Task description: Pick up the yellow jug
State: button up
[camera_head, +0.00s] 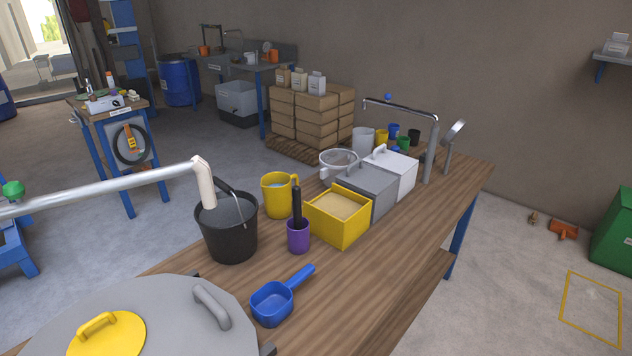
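The yellow jug (276,199) stands upright on the wooden workbench (330,290), with its handle on the right side. Something bluish-grey shows inside its mouth. It is just right of the black bucket (229,236) and behind the purple cup (298,236), which has a dark rod-like handle standing in it. The yellow box (338,226) of tan powder is to its right. My gripper is not in view, so its state and its distance from the jug do not show.
A metal pipe (110,186) with a pale end reaches over the black bucket. A blue scoop (273,304) and a large grey lid (165,310) are in front. A grey box (368,190), white box (399,173) and tall tap (432,150) stand behind. Bare bench shows right of the scoop.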

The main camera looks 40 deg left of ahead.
aim_at(283, 194)
jog(key=i, duration=1.6)
jog(key=u, duration=3.75)
